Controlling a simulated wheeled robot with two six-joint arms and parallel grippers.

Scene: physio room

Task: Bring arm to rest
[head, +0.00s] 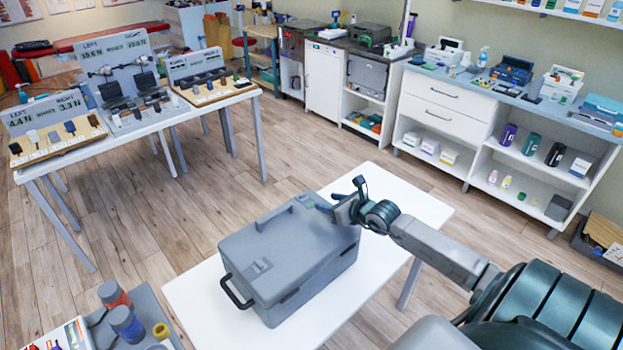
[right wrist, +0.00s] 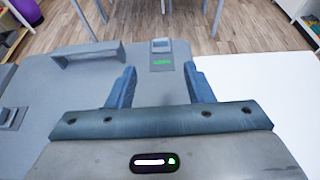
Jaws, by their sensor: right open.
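My right gripper (head: 340,200) is above the right end of a closed grey case (head: 285,250) on a white table. In the right wrist view its two blue fingers (right wrist: 162,88) stand apart with nothing between them. The case lid (right wrist: 80,88) lies below the fingers in that view, with a latch and a small green mark beyond them. I cannot tell whether the fingers touch the lid. My right arm reaches in from the lower right. My left gripper is not in view.
The white table (head: 200,290) has bare room right of the case. A display table (head: 150,122) with measuring stands is at the left. Shelves and a counter (head: 480,85) line the back right. A grey tray (head: 150,305) with coloured rolls is at the lower left. Wooden floor lies between.

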